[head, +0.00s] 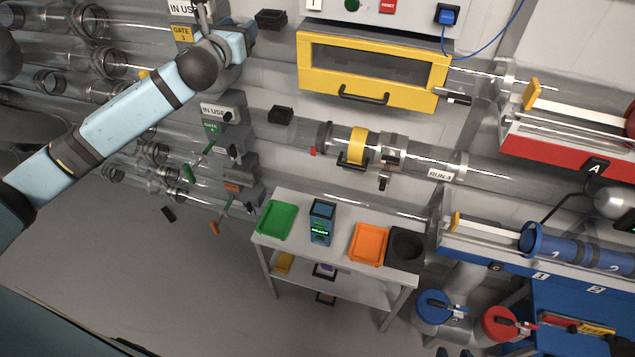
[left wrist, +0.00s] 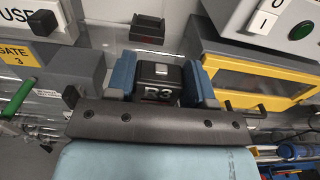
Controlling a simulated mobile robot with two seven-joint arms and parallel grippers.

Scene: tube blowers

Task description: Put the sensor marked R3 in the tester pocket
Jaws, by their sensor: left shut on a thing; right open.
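The sensor marked R3 (left wrist: 158,90) is a dark block with a light patch on top. In the left wrist view it sits between the two blue fingers of my left gripper (left wrist: 160,82), which is shut on it. In the head view my left gripper (head: 250,30) is high at the wall, near a black bracket (head: 271,18); the sensor cannot be made out there. The tester (head: 321,222), a dark box with a dark top opening and green lit display, stands on the table, well below the gripper. Two dark tips of my right gripper (head: 456,352) appear at the bottom edge, apart.
A yellow-framed cabinet (head: 370,97) is at upper centre.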

